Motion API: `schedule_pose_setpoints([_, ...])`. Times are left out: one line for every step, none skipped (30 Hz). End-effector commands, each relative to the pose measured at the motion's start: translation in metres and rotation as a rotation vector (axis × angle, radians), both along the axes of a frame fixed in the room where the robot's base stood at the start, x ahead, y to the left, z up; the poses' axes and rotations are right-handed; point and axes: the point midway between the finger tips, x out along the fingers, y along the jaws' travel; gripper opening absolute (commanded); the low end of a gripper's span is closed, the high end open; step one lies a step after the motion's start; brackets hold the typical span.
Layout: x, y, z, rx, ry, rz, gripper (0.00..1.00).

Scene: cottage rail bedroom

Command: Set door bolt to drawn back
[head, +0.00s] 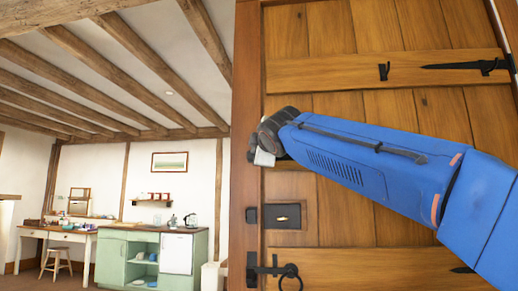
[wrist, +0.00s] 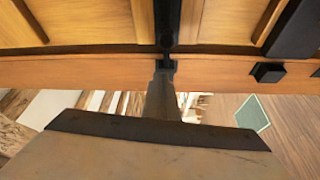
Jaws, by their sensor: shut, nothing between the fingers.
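The door bolt (wrist: 168,22) is a dark metal bar on the door boards, upright in the wrist view. A small dark knob sits on it, and its end meets the door's edge strip. My gripper (wrist: 162,82) is shut and empty, with its narrow fingertips right at this end of the bolt. I cannot tell whether they touch it, and they hide part of it. In the head view the wooden door (head: 340,225) stands at the right, and my gripper (head: 264,158) is at its left edge, above the lock. My blue arm and wrist hide the bolt there.
A dark lock plate (head: 285,217) with a brass piece and a ring-handled latch (head: 289,272) sit below my gripper. A small hook (head: 384,71) and a strap hinge (head: 462,66) are higher up. The room at left, with a green cabinet (head: 110,258), is well away.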

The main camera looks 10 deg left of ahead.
Motion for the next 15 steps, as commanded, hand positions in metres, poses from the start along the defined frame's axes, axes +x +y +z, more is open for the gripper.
schedule_pose_setpoints([0.002,-0.003,0.000,0.001,0.000,-0.001,0.00])
schedule_pose_setpoints([0.002,-0.008,0.000,0.001,0.000,-0.001,0.00])
schedule_pose_setpoints([0.002,-0.012,-0.001,0.000,-0.001,-0.001,0.00])
schedule_pose_setpoints([0.002,-0.016,-0.002,0.000,-0.001,-0.001,0.00])
schedule_pose_setpoints([0.002,-0.019,-0.002,0.000,-0.001,-0.001,0.00])
schedule_pose_setpoints([0.002,-0.023,-0.003,0.002,0.000,-0.001,0.00])
schedule_pose_setpoints([0.002,-0.026,-0.003,0.001,0.000,-0.001,0.00])
schedule_pose_setpoints([0.002,-0.028,-0.004,0.000,-0.001,-0.001,0.00])
schedule_pose_setpoints([0.002,-0.031,-0.005,0.000,0.000,-0.001,0.00])
schedule_pose_setpoints([0.003,-0.033,-0.005,0.001,0.001,-0.001,0.00])
schedule_pose_setpoints([0.003,-0.034,-0.006,0.001,0.000,0.000,0.00])
schedule_pose_setpoints([0.003,-0.036,-0.006,0.001,0.000,0.000,0.00])
schedule_pose_setpoints([0.003,-0.037,-0.006,0.000,-0.001,0.000,0.00])
schedule_pose_setpoints([0.003,-0.038,-0.006,0.000,-0.001,0.000,0.00])
schedule_pose_setpoints([0.003,-0.039,-0.006,0.000,-0.001,0.000,0.00])
